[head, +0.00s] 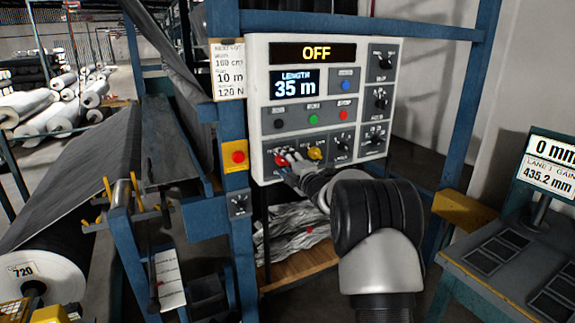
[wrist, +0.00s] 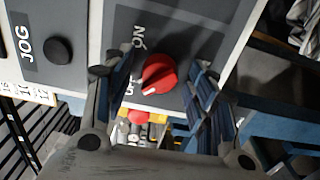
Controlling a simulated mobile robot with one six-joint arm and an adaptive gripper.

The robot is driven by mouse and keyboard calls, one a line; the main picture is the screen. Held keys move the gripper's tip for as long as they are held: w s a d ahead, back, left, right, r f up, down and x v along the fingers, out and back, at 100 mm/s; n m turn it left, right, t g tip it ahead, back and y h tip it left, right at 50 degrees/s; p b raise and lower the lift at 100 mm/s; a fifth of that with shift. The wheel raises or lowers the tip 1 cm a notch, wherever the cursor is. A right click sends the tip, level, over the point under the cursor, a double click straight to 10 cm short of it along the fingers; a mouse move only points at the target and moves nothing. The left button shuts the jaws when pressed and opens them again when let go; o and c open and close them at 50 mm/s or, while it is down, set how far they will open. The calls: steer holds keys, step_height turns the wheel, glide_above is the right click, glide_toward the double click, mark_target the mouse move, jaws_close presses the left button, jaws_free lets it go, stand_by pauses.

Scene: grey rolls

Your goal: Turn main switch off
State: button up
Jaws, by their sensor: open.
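The main switch is a red rotary knob (wrist: 159,72) on a grey plate of the control panel. In the wrist view its white pointer mark points to the lower left, toward a label partly hidden by a finger; an "ON" label stands above left of the knob. My gripper (wrist: 165,66) is open, with one finger on each side of the knob; whether either touches it I cannot tell. In the head view my gripper (head: 291,159) is at the panel's lower left and partly covers the red knob (head: 280,159). The panel's top display (head: 315,53) reads "OFF".
A yellow knob (head: 315,153) sits close right of my gripper. Black, green and red buttons are above, and several black dials are at right. An emergency button (head: 238,156) is on the blue post to the left. A desk (head: 510,255) stands at right.

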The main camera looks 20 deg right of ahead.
steer(key=s, duration=1.2)
steer(key=shift+d, duration=0.2)
steer(key=s+a+r+m+g+h, duration=0.4)
steer(key=s+a+m+g, duration=0.1)
steer(key=s+a+m, duration=0.4)
steer(key=s+a+f+m+g+y, duration=0.1)
steer(key=s+a+f+m+g, duration=0.1)
steer(key=s, duration=0.9)
steer(key=s+a+f+m+g+y, duration=0.1)
steer(key=s+a+f+m+g, duration=0.2)
steer(key=s+a, duration=0.4)
steer(key=s+a+f+m+g+y, duration=0.1)
steer(key=s+a+f+m+g, duration=0.2)
steer(key=s, duration=1.2)
step_height(320, 180, down, 2)
steer(key=shift+s+a+f+m, duration=0.1)
steer(key=shift+s+a+m, duration=0.15)
steer(key=shift+a+m, duration=0.7)
steer(key=shift+c, duration=0.2)
